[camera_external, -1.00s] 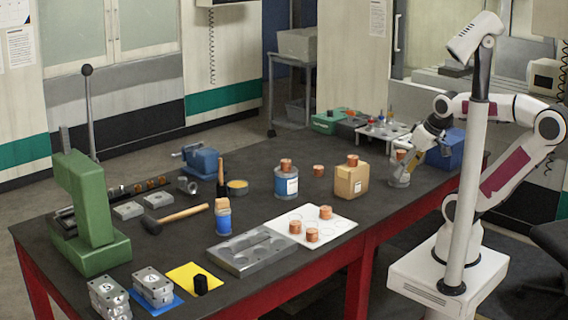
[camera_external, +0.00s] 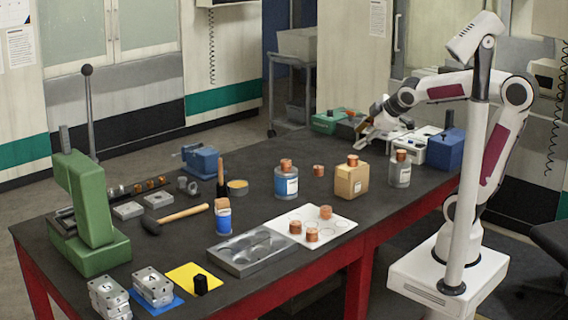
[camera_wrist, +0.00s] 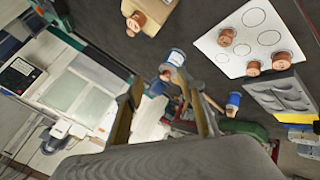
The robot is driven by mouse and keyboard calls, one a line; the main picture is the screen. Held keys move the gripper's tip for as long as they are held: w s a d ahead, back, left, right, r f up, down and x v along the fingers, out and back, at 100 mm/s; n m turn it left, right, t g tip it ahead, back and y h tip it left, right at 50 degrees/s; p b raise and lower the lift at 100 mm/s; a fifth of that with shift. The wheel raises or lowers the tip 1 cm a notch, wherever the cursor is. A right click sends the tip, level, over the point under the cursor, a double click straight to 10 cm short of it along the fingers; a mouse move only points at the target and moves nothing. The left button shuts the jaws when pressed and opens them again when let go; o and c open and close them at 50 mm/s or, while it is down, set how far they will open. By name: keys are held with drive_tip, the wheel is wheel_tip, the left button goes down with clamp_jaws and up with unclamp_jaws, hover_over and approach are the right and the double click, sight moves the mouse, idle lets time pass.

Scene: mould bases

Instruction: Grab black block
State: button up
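The black block (camera_external: 201,285) is a small dark cylinder-like piece standing on a yellow sheet (camera_external: 212,273) at the near left of the table. My gripper (camera_external: 366,140) is far from it, above the back right part of the table. In the wrist view my gripper (camera_wrist: 163,95) shows two fingers spread apart with nothing held between them.
A grey mould base (camera_external: 250,252) and a white sheet with copper pieces (camera_external: 340,232) lie mid-table. Bottles, including a blue-labelled one (camera_external: 286,182), and a tan container (camera_external: 351,181) stand behind.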

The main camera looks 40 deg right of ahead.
drive_tip(key=w+a+r+n+t+y, duration=0.3)
drive_tip(key=w+a+n+y, duration=0.2)
drive_tip(key=w+a+n, duration=1.25)
drive_tip(key=w+a+f+n+g+y, duration=0.1)
drive_tip(key=a+n+y, duration=0.15)
drive_tip(key=a, duration=0.45)
drive_tip(key=w+a+f+n+y, duration=0.1)
drive_tip(key=a+f+n, duration=0.15)
drive_tip(key=a, duration=0.45)
drive_tip(key=s+a+f+n+g+y, duration=0.2)
drive_tip(key=a+f+n+g+y, duration=0.15)
drive_tip(key=a+n, duration=0.6)
drive_tip(key=s+a+f+n+g, duration=0.3)
drive_tip(key=s+a+f+n, duration=0.2)
drive_tip(key=a, duration=0.1)
drive_tip(key=s+a+f+n+g+y, duration=0.1)
drive_tip(key=s+a+f+n+g, duration=0.3)
drive_tip(key=s+a+f+n, duration=0.1)
drive_tip(key=s+a+f+n+g, duration=0.3)
drive_tip(key=s+a+f+n, duration=0.2)
drive_tip(key=s+a+f, duration=0.2)
drive_tip(key=shift+s+a+g+y, duration=0.2)
drive_tip(key=shift+a+g+y, duration=0.1)
drive_tip(key=shift+a, duration=0.25)
